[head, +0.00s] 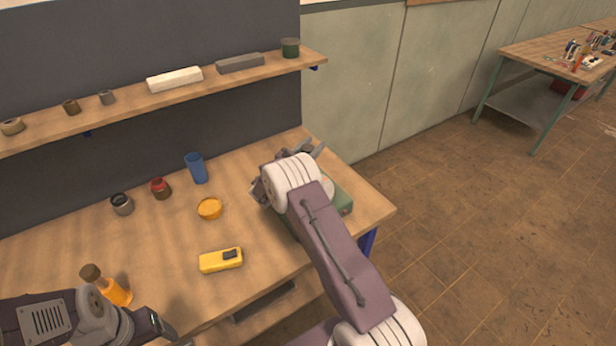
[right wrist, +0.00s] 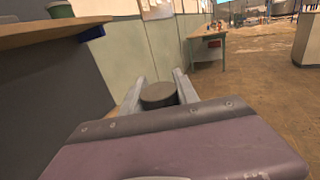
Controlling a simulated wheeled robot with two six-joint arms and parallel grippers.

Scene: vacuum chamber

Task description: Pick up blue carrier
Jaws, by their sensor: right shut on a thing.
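A blue cup-like cylinder (head: 196,168) stands upright on the workbench near the back; it is the only blue object I see on the bench top, and no gripper touches it. My right gripper (head: 312,151) is above the right end of the bench, apart from the blue cylinder. In the right wrist view, the right gripper's fingers (right wrist: 158,92) are shut on a dark, round-topped cylinder (right wrist: 158,96); the purple wrist hides its lower part. My left gripper (head: 158,324) is at the bottom left, and its fingers do not show clearly.
A green box (head: 342,198) lies partly behind my right arm. A yellow device (head: 221,260), yellow dish (head: 210,209), red jar (head: 160,188), dark cup (head: 121,204) and orange bottle (head: 115,291) stand on the workbench (head: 150,245). A shelf (head: 130,104) runs above. Another table (head: 535,62) stands far right.

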